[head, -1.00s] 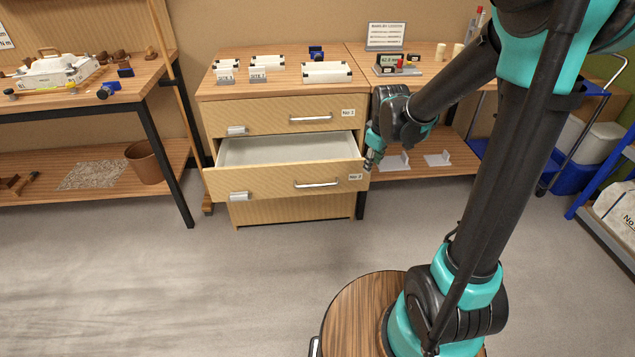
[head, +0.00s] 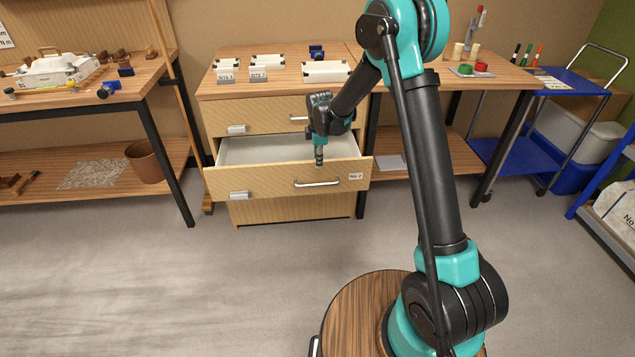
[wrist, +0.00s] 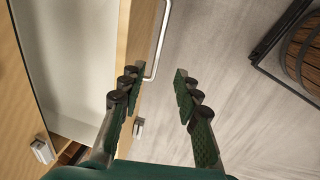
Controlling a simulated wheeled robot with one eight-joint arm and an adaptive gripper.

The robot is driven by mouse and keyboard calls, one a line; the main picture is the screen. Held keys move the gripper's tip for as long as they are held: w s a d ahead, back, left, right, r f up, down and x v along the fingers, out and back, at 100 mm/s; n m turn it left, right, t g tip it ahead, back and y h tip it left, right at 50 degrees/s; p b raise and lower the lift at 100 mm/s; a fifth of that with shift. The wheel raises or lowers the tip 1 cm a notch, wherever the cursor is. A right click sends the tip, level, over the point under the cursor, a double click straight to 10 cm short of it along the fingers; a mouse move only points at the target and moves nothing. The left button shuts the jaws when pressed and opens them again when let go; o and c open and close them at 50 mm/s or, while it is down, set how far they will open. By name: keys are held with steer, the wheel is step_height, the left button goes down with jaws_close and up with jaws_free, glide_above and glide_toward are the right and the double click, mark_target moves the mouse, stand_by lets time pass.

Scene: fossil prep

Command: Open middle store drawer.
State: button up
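The middle store drawer (head: 225,184) stands pulled out of the wooden drawer unit, its pale inside (head: 265,150) showing and looking empty. Its bar handle (head: 317,184) is on the front face, and it also shows in the wrist view (wrist: 158,45). My gripper (head: 319,162) hangs pointing down at the drawer's front edge, above the handle. In the wrist view my gripper (wrist: 160,84) is open with nothing between its fingertips. The left finger is beside the drawer front (wrist: 137,45), and the right finger is over the floor side. I cannot tell whether a finger touches the drawer.
The top drawer (head: 265,117) is shut above, and a lower drawer front (head: 290,208) is below. White trays (head: 326,71) stand on the unit's top. A workbench (head: 90,85) is at the left and a blue cart (head: 565,80) at the right. The floor in front is clear.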

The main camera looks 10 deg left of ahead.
mark_target(318, 185)
steer(key=w+f, duration=0.1)
steer(key=f, duration=0.3)
steer(key=w+f, duration=0.1)
steer(key=f, duration=0.9)
steer(key=shift+w+a, duration=0.3)
steer(key=shift+w, duration=0.1)
steer(key=shift+c, duration=0.3)
jaws_close()
